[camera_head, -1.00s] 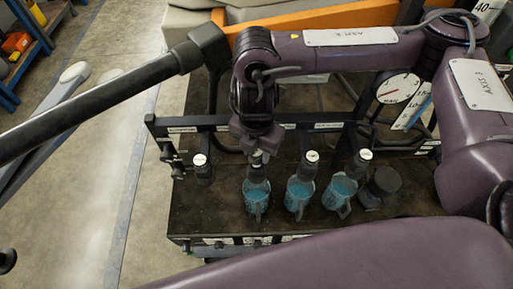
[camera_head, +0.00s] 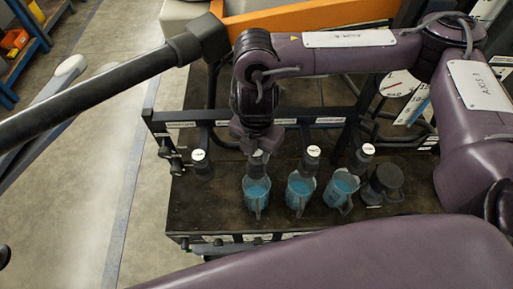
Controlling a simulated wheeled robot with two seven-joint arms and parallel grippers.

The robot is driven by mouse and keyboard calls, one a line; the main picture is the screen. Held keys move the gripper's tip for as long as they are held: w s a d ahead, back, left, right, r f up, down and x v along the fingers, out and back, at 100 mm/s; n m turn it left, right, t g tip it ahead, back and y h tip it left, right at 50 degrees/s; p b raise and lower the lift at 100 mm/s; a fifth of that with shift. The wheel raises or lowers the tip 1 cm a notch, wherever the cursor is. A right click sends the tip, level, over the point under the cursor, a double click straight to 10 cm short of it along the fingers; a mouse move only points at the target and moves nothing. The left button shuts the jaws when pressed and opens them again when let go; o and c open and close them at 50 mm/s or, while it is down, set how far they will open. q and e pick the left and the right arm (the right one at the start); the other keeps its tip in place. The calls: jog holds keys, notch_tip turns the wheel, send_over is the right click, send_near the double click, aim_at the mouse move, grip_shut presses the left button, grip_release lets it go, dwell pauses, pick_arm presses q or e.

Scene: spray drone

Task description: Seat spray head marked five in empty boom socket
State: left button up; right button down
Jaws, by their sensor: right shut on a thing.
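My right gripper (camera_head: 257,147) comes down from the purple right arm and is shut on the top of a dark spray head (camera_head: 257,168), which stands upright above a blue cup (camera_head: 256,196). Other dark spray heads with white round tags stand in the row: one at the left (camera_head: 202,167), one in the middle (camera_head: 310,163) and one at the right (camera_head: 361,162). The tag numbers are too small to read, and the gripper hides most of the held head's tag. I cannot make out the empty boom socket. My left gripper does not show.
A dark bench (camera_head: 205,215) carries a black labelled rack bar (camera_head: 290,121), more blue cups (camera_head: 299,192) and a dark round cap (camera_head: 385,180). A thick black tube (camera_head: 100,97) crosses the upper left. A white dial gauge (camera_head: 396,84) sits behind.

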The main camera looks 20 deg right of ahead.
jog(key=shift+f+b, duration=0.3)
jog(key=shift+f, duration=0.2)
jog(key=c, duration=0.9)
grip_release()
jog(key=shift+o, duration=0.2)
jog(key=shift+r, duration=0.15)
notch_tip(320, 180, up, 8)
jog(key=shift+f, duration=0.15)
